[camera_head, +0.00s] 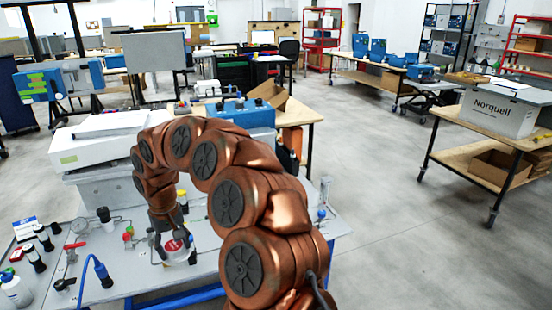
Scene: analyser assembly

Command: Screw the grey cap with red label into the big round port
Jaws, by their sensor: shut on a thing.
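The cap's red label (173,245) shows between the fingers of my gripper (172,241), low over the grey bench top in the head view. My gripper is shut on the grey cap; the fingers hide part of it. A pale round part (182,258) shows right under and around the cap and looks like the big round port. I cannot tell whether the cap sits in the port or just above it, nor whether it is level.
The bench top (130,280) holds black-capped bottles (35,257), a blue hose (98,268), a red-handled valve (73,250) and a small red and green fitting (128,234). A white analyser housing (110,140) stands behind. My arm covers the bench's right part.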

